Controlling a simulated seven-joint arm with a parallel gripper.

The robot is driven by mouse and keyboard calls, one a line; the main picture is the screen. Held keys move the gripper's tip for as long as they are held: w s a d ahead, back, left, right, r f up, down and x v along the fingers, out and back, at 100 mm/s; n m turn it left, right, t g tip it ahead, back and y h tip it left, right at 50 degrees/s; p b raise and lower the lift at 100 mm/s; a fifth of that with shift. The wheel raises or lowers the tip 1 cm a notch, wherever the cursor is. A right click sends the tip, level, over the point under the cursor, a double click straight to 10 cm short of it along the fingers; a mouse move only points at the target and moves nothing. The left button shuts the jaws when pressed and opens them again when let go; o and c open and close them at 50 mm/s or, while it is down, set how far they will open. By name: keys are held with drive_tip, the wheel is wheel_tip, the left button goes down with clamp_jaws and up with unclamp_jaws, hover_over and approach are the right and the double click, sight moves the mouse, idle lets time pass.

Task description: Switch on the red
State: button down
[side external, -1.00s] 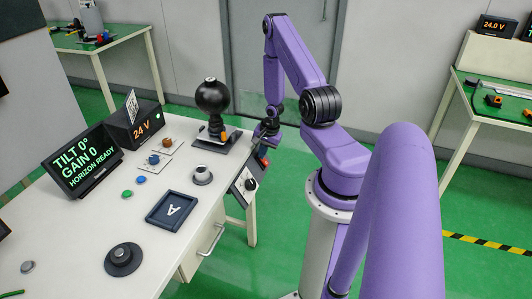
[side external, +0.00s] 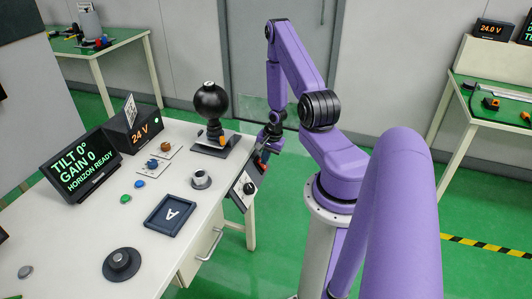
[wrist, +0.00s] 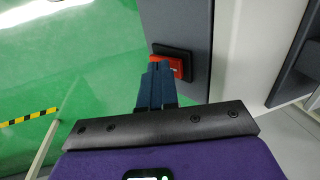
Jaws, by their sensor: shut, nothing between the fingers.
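A red switch (wrist: 178,66) in a black frame sits on a dark grey panel in the wrist view. My gripper (wrist: 157,70) is shut and empty. Its blue fingertips overlap the left part of the switch in the wrist view; I cannot tell whether they touch it. In the side external view, my gripper (side external: 268,145) is beside the upper end of the panel.
A black ball on a stand (side external: 211,101) is left of my gripper.

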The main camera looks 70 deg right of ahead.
drive_tip(key=v, duration=1.2)
drive_tip(key=shift+w+r, duration=0.25)
drive_tip(key=shift+r, duration=0.05)
idle(0.5)
